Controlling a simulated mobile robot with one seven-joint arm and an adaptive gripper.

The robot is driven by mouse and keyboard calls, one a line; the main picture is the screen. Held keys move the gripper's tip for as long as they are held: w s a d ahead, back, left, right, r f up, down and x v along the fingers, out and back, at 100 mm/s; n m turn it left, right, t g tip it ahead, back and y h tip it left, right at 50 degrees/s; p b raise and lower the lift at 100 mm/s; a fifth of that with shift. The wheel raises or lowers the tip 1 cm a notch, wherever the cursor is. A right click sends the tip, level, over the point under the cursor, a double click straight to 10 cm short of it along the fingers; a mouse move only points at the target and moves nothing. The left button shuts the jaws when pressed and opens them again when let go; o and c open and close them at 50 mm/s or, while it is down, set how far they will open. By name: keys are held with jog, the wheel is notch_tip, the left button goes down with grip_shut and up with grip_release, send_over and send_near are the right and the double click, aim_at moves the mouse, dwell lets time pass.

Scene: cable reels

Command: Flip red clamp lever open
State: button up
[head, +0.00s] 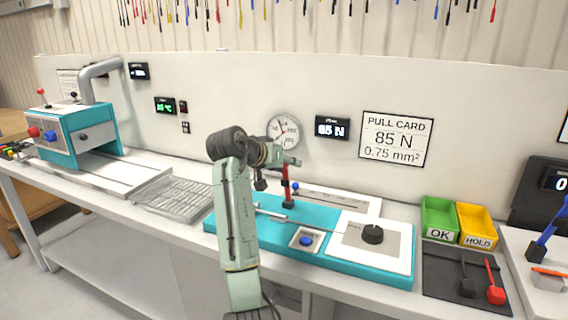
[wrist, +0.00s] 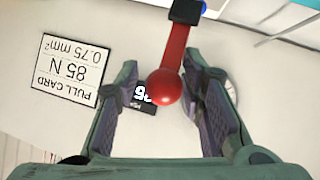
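The red clamp lever (head: 287,186) stands roughly upright at the back of the teal fixture (head: 225,226) in the head view. In the wrist view the red lever (wrist: 174,50) runs from a dark block at the top edge down to a round red knob (wrist: 165,88). My gripper (head: 277,172) is at the lever's upper end in the head view. In the wrist view my gripper (wrist: 162,72) is open, with one finger on each side of the knob. Gaps show between knob and both fingers, so it holds nothing. My arm hides part of the fixture.
The fixture carries a blue button (head: 306,241) and a black knob (head: 372,234). Green OK (head: 438,216) and yellow HOLD (head: 477,224) bins stand right. A black pad (head: 440,272) holds another red-ended handle (head: 495,283). A gauge (head: 283,131) and pull card (head: 396,139) are on the wall behind.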

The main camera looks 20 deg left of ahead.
jog(key=shift+o, duration=0.9)
jog(key=shift+s+a+r, duration=0.1)
jog(key=shift+a, duration=0.1)
jog(key=shift+s+a+r, duration=0.1)
jog(key=shift+s+r, duration=0.1)
jog(key=shift+s, duration=0.1)
jog(key=v, duration=1.1)
jog(key=shift+s, duration=0.15)
